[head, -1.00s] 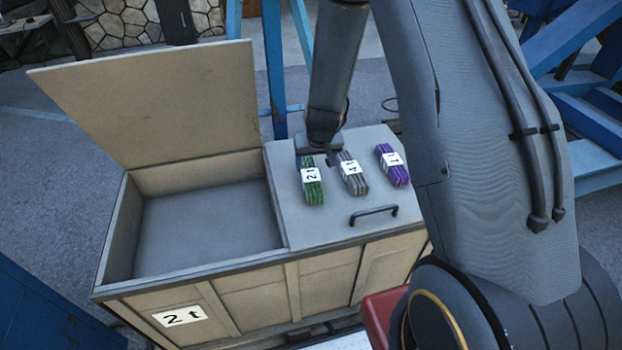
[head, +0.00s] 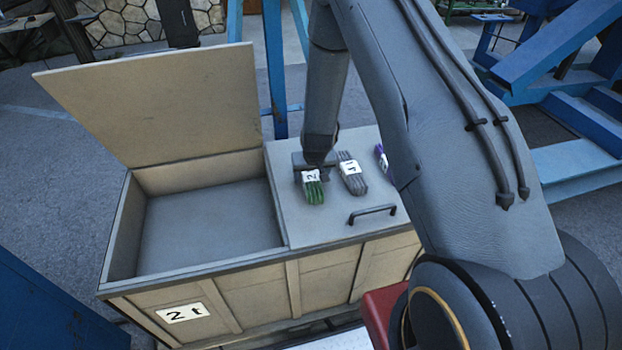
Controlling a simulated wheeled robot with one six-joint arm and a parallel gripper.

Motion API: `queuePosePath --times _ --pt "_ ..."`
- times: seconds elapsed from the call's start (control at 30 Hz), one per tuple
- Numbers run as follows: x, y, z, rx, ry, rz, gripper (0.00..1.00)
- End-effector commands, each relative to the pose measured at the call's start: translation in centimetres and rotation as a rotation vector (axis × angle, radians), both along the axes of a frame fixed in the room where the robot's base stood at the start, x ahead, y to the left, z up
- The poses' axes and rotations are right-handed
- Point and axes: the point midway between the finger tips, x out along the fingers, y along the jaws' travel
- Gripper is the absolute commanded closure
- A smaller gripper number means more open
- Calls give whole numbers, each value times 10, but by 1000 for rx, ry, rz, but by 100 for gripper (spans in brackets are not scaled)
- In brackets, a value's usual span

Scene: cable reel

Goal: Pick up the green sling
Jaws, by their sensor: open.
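The green sling (head: 314,192) is a folded bundle with a white label reading 2, lying on the closed right lid of the crate. My gripper (head: 313,172) is open, right at the sling's far end, and covers that end from view. I cannot tell whether the fingers touch the sling or are just above it.
A grey sling (head: 352,176) lies close to the right of the green one. A purple sling (head: 381,156) is partly hidden behind my arm. The crate (head: 225,305) is marked 2 t; its left compartment is open and empty, with its lid (head: 155,105) raised. A black handle (head: 372,213) sits on the closed lid.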

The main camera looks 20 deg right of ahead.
Motion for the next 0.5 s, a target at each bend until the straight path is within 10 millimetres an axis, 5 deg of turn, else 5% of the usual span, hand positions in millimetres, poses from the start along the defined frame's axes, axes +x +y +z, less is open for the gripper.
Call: queuePosePath --times 0.17,0.5 --pt "0 0 0 0 0 0 36" --pt "0 0 1 0 -1 0 92"
